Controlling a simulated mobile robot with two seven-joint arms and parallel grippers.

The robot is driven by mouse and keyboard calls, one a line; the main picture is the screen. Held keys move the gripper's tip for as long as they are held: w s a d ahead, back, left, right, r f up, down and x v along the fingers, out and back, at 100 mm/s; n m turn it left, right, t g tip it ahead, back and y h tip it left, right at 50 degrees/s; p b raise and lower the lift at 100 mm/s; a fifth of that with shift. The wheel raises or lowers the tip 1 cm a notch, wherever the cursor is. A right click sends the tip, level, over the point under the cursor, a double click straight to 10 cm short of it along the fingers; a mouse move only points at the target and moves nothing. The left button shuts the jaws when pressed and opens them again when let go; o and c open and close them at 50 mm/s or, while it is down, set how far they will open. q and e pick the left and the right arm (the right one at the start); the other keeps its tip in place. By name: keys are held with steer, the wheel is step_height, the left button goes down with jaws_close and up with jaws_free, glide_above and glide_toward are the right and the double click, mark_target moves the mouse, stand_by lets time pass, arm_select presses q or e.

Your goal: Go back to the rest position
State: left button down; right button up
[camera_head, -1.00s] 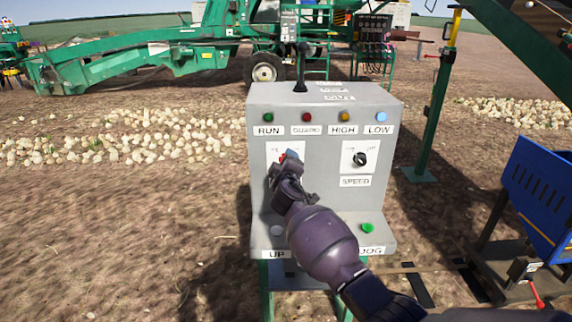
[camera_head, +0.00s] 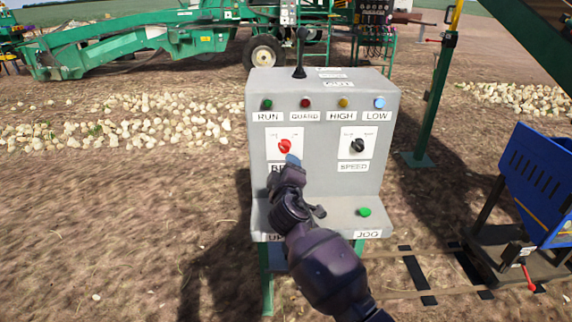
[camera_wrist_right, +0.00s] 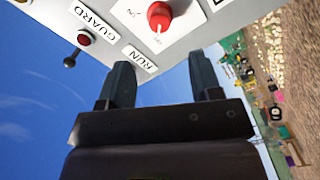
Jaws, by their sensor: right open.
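My right gripper (camera_head: 291,170) is in front of the grey control box (camera_head: 385,95), just below the red rotary knob (camera_head: 285,146). In the right wrist view my right gripper (camera_wrist_right: 162,85) has its two dark fingers apart with nothing between them. The red knob (camera_wrist_right: 159,16) shows beyond the fingertips, apart from them. The gripper partly covers the label under the red knob and the box's lower left, including most of the UP label (camera_head: 274,237). My left gripper is in neither view.
The box also has a black SPEED knob (camera_head: 358,146), a green JOG button (camera_head: 364,212) and a black lever (camera_head: 300,55) on top. A blue hopper (camera_head: 540,185) stands at right beside a green post (camera_head: 432,100). Bare soil lies open at left.

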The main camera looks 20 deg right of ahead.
steer(key=s+d+f+m+g+y, duration=0.1)
steer(key=s+d+f+m+g, duration=0.1)
steer(key=s+f, duration=0.6)
steer(key=s+d+f+m+g+y, duration=0.2)
steer(key=s+f, duration=0.7)
steer(key=s, duration=0.9)
steer(key=s+d+f+m+g+y, duration=0.1)
steer(key=s+d+f+m+g, duration=0.1)
steer(key=s+f, duration=0.7)
steer(key=s+d+m, duration=0.1)
steer(key=s+m, duration=0.1)
steer(key=s, duration=0.2)
steer(key=shift+f+y, duration=0.15)
steer(key=shift+y, duration=0.25)
steer(key=shift+s+d, duration=0.1)
